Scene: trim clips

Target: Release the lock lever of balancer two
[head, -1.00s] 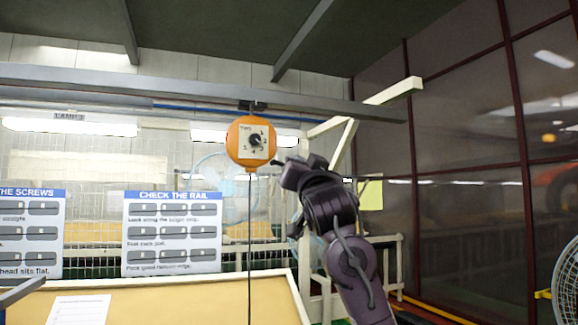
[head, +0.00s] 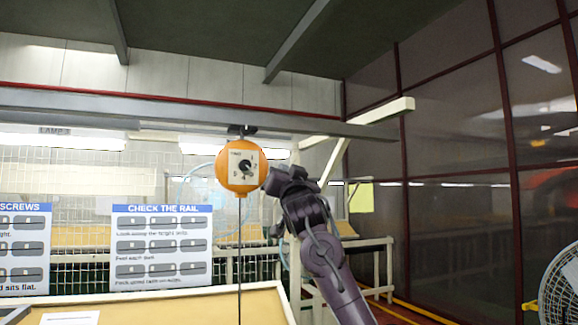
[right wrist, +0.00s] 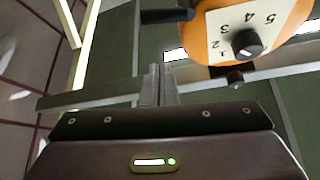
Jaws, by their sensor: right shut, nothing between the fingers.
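Balancer two (head: 238,170) is an orange rounded housing with a pale dial plate marked "TWO", hanging under the overhead rail. It also shows upside down at the top of the right wrist view (right wrist: 288,38), with a black knob and numerals. A dark bar at its side, which looks like the lock lever (right wrist: 166,15), is cut by the picture's top edge. My right gripper (right wrist: 158,86) is shut and empty, its fingers pointing up towards the side of the housing, apart from the bar in that view. My left gripper is not in view.
A grey rail (head: 190,117) runs above the balancer, and a pale beam (head: 380,112) is at its right. A cable (head: 239,250) hangs down from the balancer. A sign board (head: 160,248) stands at left behind a tan bench (head: 200,306). A fan (head: 560,285) is at far right.

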